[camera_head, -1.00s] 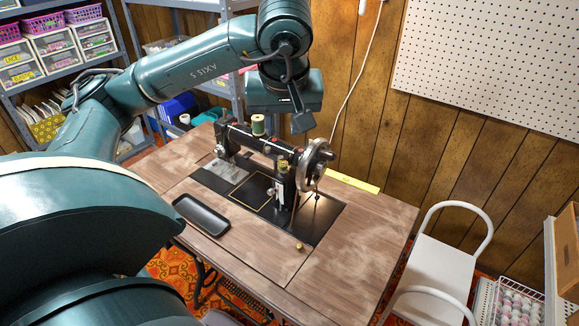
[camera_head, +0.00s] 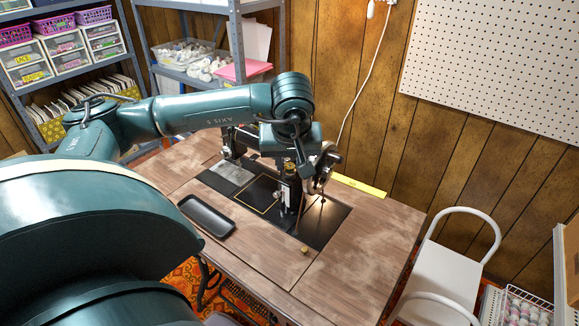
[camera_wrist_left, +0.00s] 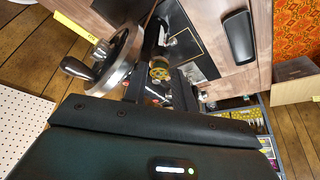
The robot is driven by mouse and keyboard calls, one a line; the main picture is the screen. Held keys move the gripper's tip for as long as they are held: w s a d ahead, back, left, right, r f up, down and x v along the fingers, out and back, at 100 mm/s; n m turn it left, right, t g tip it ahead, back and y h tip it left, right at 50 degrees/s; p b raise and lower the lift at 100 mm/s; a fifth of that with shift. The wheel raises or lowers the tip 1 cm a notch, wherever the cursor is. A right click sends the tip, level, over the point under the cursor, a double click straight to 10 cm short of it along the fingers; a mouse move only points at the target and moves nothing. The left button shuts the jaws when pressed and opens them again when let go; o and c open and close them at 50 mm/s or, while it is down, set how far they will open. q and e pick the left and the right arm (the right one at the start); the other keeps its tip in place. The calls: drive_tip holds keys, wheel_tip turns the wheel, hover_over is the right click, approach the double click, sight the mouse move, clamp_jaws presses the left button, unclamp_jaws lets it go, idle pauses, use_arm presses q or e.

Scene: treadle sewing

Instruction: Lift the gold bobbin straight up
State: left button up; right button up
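The gold bobbin (camera_head: 289,167) stands on top of the black sewing machine, near its handwheel (camera_head: 322,168). The bobbin also shows in the left wrist view (camera_wrist_left: 160,71), with dark finger-like parts on either side of it. My left gripper (camera_head: 303,162) points down at the handwheel end of the machine, very close to the bobbin. It looks open, with the bobbin seen in the gap and no clear contact. The arm hides part of the machine's top, including the green spool. My right gripper is in neither view.
A black tray (camera_head: 207,216) lies on the wooden table (camera_head: 370,230). A yellow ruler (camera_head: 360,186) lies at the back. A white chair (camera_head: 440,270) stands at the right.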

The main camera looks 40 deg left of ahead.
sight(290, 169)
use_arm(q)
drive_tip(key=c, duration=0.5)
clamp_jaws()
wheel_tip(290, 169, up, 13)
drive_tip(key=p, duration=0.2)
drive_tip(key=shift+f, duration=0.2)
drive_tip(key=shift+d, duration=0.1)
